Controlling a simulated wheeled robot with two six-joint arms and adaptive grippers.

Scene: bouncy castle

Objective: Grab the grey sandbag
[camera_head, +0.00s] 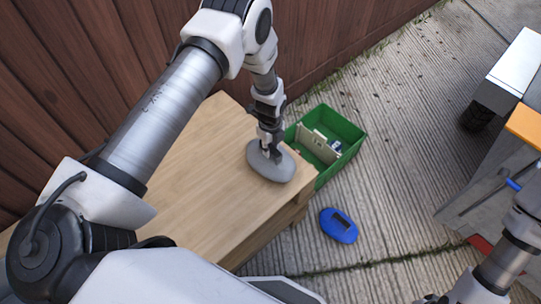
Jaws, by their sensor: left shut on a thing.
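The grey sandbag (271,168) is a flat, rounded oval lying at the right end of the wooden table (185,195), near its edge. My left gripper (267,152) points down onto the sandbag and is shut on its upper middle. The sandbag seems to rest on the table top; any gap beneath it cannot be told. The fingertips are partly hidden by the gripper body and the sandbag. My right arm shows only in part at the lower right, and its gripper is not in view.
A green crate (357,139) with several small items stands just beyond the table's right end. A blue oval object (339,226) lies on the concrete ground (395,185). A wooden fence (330,35) runs behind the table. A grey and orange structure (490,165) stands at the right.

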